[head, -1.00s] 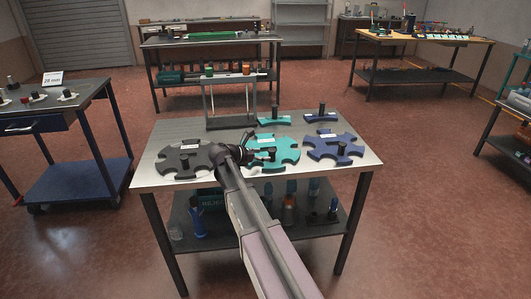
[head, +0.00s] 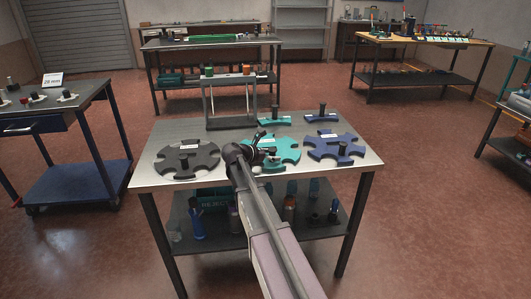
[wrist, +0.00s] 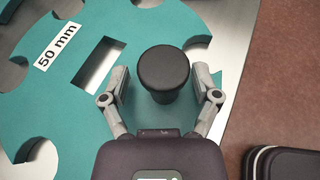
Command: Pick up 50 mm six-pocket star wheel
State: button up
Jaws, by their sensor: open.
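The teal star wheel (head: 288,152) lies flat in the middle of the near table, with a white label. In the wrist view the same teal star wheel (wrist: 150,22) shows its "50 mm" label (wrist: 56,46), a rectangular slot and an upright black knob (wrist: 163,70). My gripper (wrist: 161,78) is open, with one finger on each side of the knob in the picture and a gap to each. I cannot tell how far down the fingers reach. In the head view my gripper (head: 262,148) covers the left part of the wheel.
A dark grey star wheel (head: 185,160) lies to the left and a blue one (head: 325,148) to the right. Small teal (head: 275,122) and blue (head: 321,118) pieces with knobs lie behind, beside a grey frame stand (head: 230,125).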

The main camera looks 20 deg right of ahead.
aim_at(272, 148)
grip_shut()
dwell(0.3)
jog(key=shift+r, duration=0.15)
notch_tip(272, 148, up, 3)
jog(key=p, duration=0.3)
jog(key=shift+r, duration=0.1)
jog(key=shift+s+r+p, duration=0.15)
jog(key=shift+r+p, duration=0.05)
jog(key=shift+p, duration=0.3)
jog(key=s+d+r+p, duration=0.1)
jog(key=s+d, duration=0.3)
jog(key=s, duration=1.1)
jog(key=shift+s, duration=0.1)
